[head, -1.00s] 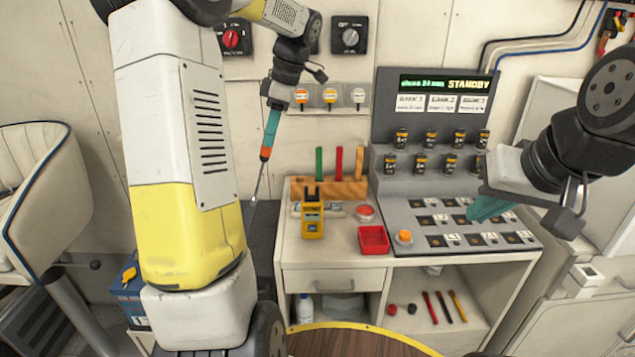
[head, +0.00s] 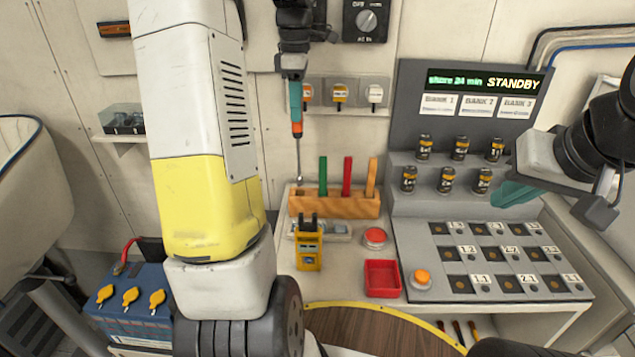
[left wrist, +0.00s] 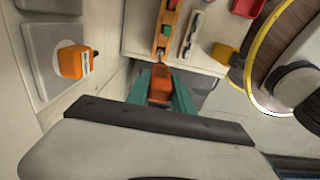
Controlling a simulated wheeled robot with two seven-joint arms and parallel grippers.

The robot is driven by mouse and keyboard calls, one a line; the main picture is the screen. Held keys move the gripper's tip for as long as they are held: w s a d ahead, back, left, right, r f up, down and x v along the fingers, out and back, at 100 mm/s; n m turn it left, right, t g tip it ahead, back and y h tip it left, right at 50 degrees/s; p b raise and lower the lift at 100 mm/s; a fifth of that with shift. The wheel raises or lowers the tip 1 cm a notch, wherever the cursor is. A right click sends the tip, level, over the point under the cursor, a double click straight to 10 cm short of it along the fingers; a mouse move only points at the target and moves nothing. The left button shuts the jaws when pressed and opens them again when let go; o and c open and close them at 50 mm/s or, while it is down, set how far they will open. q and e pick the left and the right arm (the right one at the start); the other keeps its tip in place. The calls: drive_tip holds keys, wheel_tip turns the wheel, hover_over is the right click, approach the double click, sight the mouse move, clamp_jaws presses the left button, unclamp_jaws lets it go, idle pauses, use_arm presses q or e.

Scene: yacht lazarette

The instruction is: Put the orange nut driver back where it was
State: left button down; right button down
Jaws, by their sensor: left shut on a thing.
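My left gripper (head: 295,92) is shut on the orange nut driver (head: 297,129) by its handle. The driver hangs nearly upright, its thin metal shaft pointing down. In the head view its tip shows at the left end of the wooden rack (head: 333,206), left of the green handle; I cannot tell whether it touches the rack. In the left wrist view the orange handle (left wrist: 160,86) sits between the teal fingers (left wrist: 160,98), with the rack (left wrist: 165,28) beyond. My right gripper (head: 516,193) is over the right-hand console; its finger gap is unclear.
The rack holds green (head: 323,176), red (head: 347,176) and orange (head: 372,177) handles. A yellow device (head: 308,250), a red button (head: 375,236) and a red tray (head: 382,279) stand in front. The console (head: 440,235) is to the right. Wall switches (head: 340,93) are behind.

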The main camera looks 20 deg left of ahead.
sight(298, 145)
use_arm(q)
wheel_tip(298, 145, down, 10)
drive_tip(key=shift+r, duration=0.25)
idle(0.3)
drive_tip(key=c, duration=1.1)
unclamp_jaws()
drive_tip(key=shift+f, duration=0.15)
